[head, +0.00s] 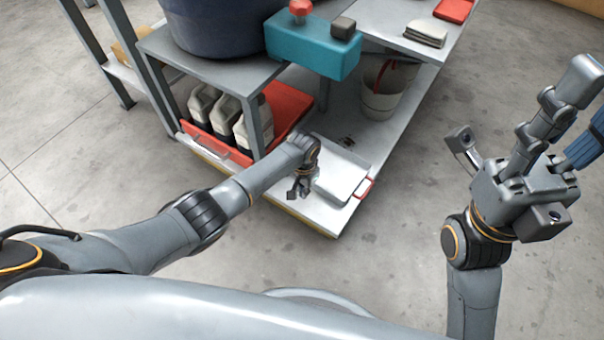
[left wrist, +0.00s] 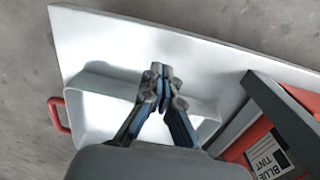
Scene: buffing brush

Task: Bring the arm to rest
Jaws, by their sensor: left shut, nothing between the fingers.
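My left arm reaches in from the left in the head view, out over the lower shelf of a cart. Its gripper (head: 298,190) is shut and empty beside a white bin (head: 340,182) with a red handle. In the left wrist view, the fingertips (left wrist: 162,72) are together in front of the white bin (left wrist: 95,118); whether they touch it is unclear. My right gripper (head: 515,185) is raised at the right, away from the cart. Its fingers are partly cut off by the frame edge, so its opening is unclear. No buffing brush can be made out.
A red tray (head: 286,98) with several white bottles (head: 225,118) stands left of the bin. A teal box (head: 312,48) and a dark tub (head: 215,30) are above. A bucket (head: 385,92) stands farther back. The concrete floor in front is clear.

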